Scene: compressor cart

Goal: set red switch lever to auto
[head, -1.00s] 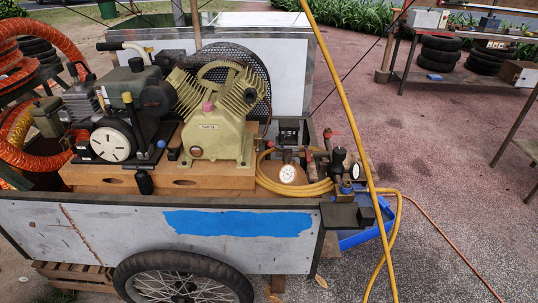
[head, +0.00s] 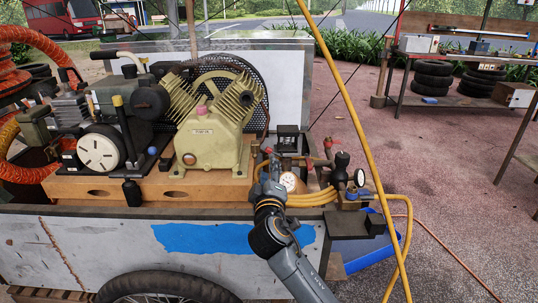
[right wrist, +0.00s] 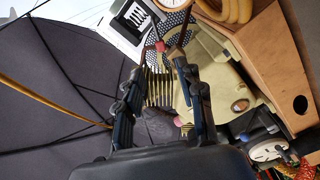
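The black switch box (head: 288,138) stands at the back right of the cart, beside the cream compressor. A small red lever (head: 268,150) shows at its left side. My right gripper (head: 268,163) has come in from the front, its fingertips close to this lever. In the right wrist view its two fingers (right wrist: 170,40) are apart, with a small red piece, likely the lever (right wrist: 160,46), between them near the tips. I cannot tell whether they touch it. The switch box is at the top of the right wrist view (right wrist: 130,20). My left gripper is not in view.
A white-faced gauge (head: 290,181), red valve handles (head: 327,141) and coiled yellow hose (head: 312,200) crowd the space beside my right gripper. The cream compressor (head: 208,135) stands to the left. A yellow hose (head: 345,100) crosses the view to the right.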

